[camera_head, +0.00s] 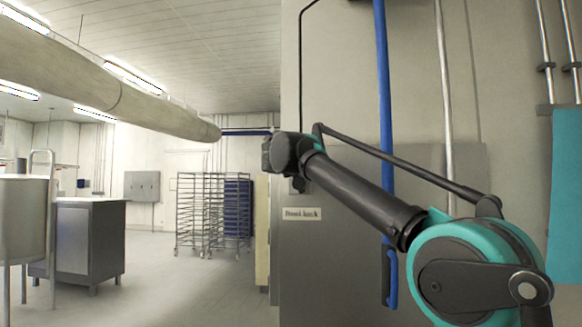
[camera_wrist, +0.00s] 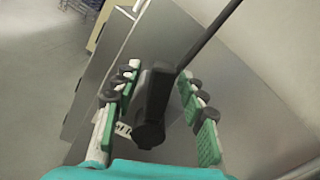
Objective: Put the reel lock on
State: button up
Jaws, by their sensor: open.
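A small white label (camera_head: 302,213) with blurred black lettering is on the grey panel (camera_head: 330,255) in the head view. Just above it, a black piece (camera_head: 298,185) shows partly behind the end of my arm, below a thin black line running up the wall. In the wrist view a black body (camera_wrist: 154,100) with a long black stem lies between the fingers of my gripper (camera_wrist: 158,76). I cannot tell for certain that it is the reel lock. My gripper is open, its green pads apart on either side of the body. In the head view my gripper (camera_head: 280,153) is seen from behind, its fingers hidden.
A blue hose (camera_head: 385,120) with a dark-handled end hangs on the wall, right of my gripper and behind my arm. Metal pipes (camera_head: 445,100) run beside it. Wire racks (camera_head: 200,215) and a steel cabinet (camera_head: 90,245) stand far left. The floor between is clear.

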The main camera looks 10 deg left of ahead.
jog(key=shift+s, duration=0.15)
jog(key=s, duration=1.1)
jog(key=shift+s+a, duration=0.2)
jog(key=shift+s, duration=0.15)
